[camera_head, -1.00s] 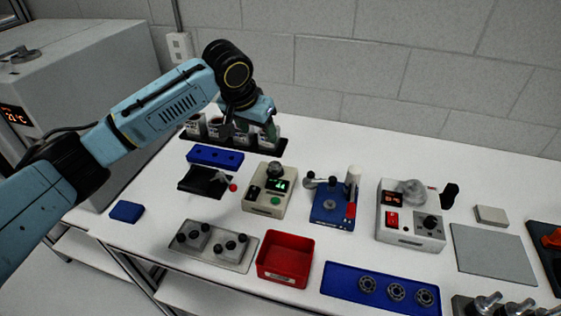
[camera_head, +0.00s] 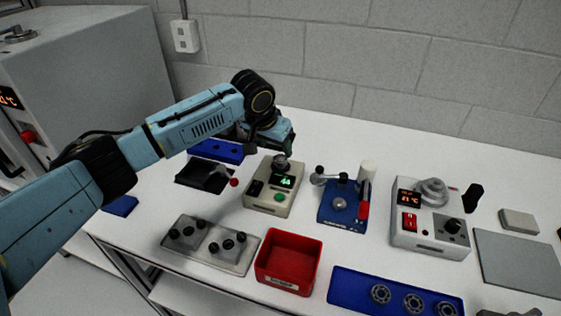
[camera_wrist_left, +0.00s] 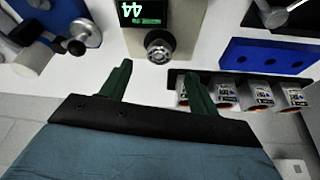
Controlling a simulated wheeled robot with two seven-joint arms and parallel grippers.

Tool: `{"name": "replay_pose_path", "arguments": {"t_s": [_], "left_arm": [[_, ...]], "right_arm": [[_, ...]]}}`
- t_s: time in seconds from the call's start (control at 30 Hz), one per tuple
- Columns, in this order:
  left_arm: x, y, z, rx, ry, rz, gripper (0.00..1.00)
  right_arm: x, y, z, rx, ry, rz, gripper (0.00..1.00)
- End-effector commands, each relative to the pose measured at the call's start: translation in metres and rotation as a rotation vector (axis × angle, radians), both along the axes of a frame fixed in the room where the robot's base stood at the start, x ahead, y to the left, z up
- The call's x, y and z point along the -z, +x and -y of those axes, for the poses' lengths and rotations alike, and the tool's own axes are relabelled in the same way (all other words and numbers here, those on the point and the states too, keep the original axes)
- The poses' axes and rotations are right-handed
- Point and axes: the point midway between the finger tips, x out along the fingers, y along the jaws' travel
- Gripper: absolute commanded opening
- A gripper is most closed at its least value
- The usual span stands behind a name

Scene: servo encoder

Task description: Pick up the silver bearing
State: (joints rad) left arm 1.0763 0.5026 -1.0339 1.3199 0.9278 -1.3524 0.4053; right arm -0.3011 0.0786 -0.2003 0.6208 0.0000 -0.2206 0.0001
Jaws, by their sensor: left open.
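Three silver ring-shaped bearings (camera_head: 380,293) sit in the blue tray (camera_head: 345,288) at the front right. A silver round piece (camera_head: 281,163), possibly a bearing, is at the back of the beige tester (camera_head: 266,199); in the left wrist view this piece (camera_wrist_left: 159,46) lies just ahead of the fingertips, near the tester's display. My left gripper (camera_head: 287,151) is open and empty (camera_wrist_left: 157,72), its green fingers pointing at that piece with it roughly centred between them, not enclosed. My right gripper is not in view.
A red bin (camera_head: 288,262) and a grey plate with black knobs (camera_head: 210,243) stand in front. A blue press stand (camera_head: 342,207) and a white device (camera_head: 430,218) are to the right. Labelled containers (camera_wrist_left: 258,94) stand in a row near the gripper.

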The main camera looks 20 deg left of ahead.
Motion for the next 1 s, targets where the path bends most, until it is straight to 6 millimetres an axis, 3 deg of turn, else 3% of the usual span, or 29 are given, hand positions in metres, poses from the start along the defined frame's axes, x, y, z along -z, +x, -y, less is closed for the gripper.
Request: {"name": "replay_pose_path", "arguments": {"t_s": [0.4,0.7,1.0], "left_arm": [[0.045,0.018,0.006,0.001,0.002,-0.001,0.61],[0.049,0.02,0.007,0.001,0.0,0.001,0.61],[0.049,0.02,0.007,0.001,0.0,0.001,0.24]], "right_arm": [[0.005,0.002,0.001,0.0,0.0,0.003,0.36],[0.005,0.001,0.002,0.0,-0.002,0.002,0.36],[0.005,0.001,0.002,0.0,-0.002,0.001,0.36]]}}
